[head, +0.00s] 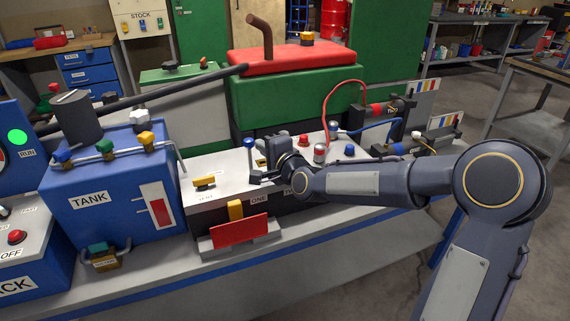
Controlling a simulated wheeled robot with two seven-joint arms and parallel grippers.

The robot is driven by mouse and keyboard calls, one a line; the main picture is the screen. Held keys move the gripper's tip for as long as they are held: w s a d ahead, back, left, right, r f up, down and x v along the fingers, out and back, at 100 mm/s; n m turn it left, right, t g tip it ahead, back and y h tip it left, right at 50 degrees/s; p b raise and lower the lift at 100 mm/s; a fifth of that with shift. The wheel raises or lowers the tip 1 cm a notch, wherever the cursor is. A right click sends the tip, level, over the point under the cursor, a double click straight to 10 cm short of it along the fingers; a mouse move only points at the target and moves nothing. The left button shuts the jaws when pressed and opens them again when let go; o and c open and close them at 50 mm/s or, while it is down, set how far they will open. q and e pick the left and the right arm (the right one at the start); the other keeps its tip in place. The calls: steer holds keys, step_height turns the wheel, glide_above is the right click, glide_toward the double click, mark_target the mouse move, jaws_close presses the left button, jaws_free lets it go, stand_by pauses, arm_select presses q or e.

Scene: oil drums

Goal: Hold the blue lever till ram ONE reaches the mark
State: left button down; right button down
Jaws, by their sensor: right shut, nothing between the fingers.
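The blue lever (249,145) stands about upright on the pale top of the valve block (224,168). My right gripper (256,177) is shut and empty, low beside the lever's stem; whether it touches the lever I cannot tell. The gripper and forearm hide part of the block behind its labels, ONE and another partly covered. Two rams lie at the right: one with a red band (381,109) and a red hose, one (430,142) near a blue hose. Striped plates (424,86) stand behind them. I cannot read which ram is ONE. My left gripper is not in view.
A blue tank (105,190) with coloured valve knobs stands left of the block. A red plate (239,231) stands at the bench's front. A green and red machine (293,85) stands behind. The bench top (350,237) is clear at front right.

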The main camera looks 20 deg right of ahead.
steer(key=v, duration=0.8)
steer(key=shift+r+b, duration=0.2)
steer(key=shift+b, duration=0.2)
